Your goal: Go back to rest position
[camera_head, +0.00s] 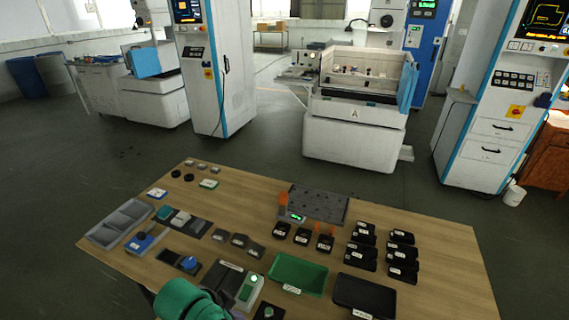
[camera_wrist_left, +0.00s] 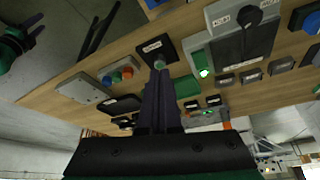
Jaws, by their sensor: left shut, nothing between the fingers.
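My left arm shows as a green link at the bottom of the head view, left of centre; its fingers are not visible there. In the left wrist view my left gripper (camera_wrist_left: 160,72) has its two dark fingers together, with nothing between them. The wooden table (camera_head: 425,222) lies below, also in the left wrist view (camera_wrist_left: 60,78). A green and black arm part shows at that view's upper left; no right gripper fingers can be made out.
A green tray (camera_head: 298,273) and a black tray (camera_head: 364,295) lie near the table's front. Several black boxes (camera_head: 402,254) stand at the right, a grey sectioned tray (camera_head: 120,222) at the left. White machines (camera_head: 355,130) stand beyond clear floor.

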